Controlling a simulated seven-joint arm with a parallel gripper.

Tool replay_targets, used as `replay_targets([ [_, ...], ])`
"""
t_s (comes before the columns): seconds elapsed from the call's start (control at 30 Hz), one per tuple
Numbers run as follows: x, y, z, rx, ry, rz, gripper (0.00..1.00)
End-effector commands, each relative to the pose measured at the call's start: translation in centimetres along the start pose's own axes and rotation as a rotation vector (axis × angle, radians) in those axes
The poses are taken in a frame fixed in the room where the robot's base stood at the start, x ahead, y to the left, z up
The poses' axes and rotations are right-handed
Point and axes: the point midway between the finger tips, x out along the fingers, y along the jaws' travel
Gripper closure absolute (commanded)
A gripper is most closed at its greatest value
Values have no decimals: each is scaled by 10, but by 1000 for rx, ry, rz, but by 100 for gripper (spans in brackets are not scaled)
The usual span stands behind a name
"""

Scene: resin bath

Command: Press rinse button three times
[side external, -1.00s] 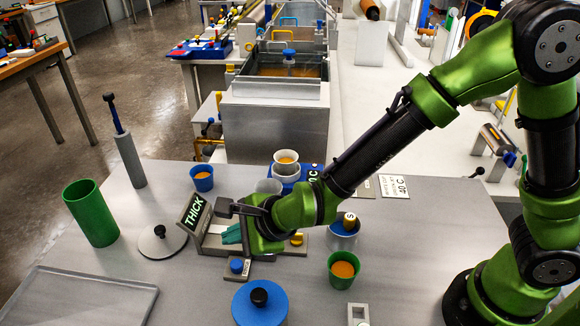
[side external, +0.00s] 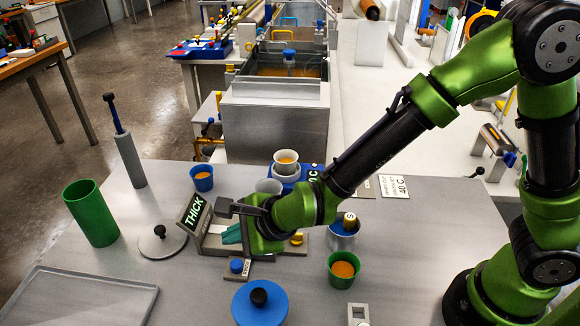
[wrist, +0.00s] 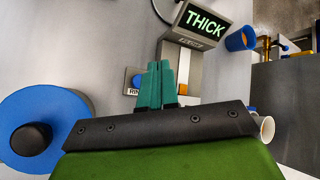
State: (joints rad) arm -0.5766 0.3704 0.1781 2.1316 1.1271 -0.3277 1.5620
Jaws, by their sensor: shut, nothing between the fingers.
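The rinse button (side external: 237,266) is a small blue button on a grey base with a partly readable label, on the table in front of the THICK display. In the wrist view the blue button (wrist: 137,81) shows just left of my teal fingers, partly hidden by them, with the letters RIN below it. My gripper (side external: 232,234) has its teal fingers closed together and empty. In the side view the fingers are just behind the button and over the display's base. I cannot tell their exact height. The fingertips also show in the wrist view (wrist: 160,66).
A tilted display reading THICK (side external: 194,211) stands left of my gripper. A blue lid with a black knob (side external: 260,304) lies in front of the button. A green cup (side external: 343,270), a blue cup (side external: 203,178) and a grey lid (side external: 162,242) stand around. A tray (side external: 80,300) lies front left.

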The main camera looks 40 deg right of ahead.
Motion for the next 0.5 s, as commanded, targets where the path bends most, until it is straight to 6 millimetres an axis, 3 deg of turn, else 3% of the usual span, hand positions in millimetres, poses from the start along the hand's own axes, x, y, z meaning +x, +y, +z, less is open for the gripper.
replay_targets([
  [0.3,0,0,0,-1,-1,0,100],
  [0.5,-14,-5,16,25,-16,-16,100],
])
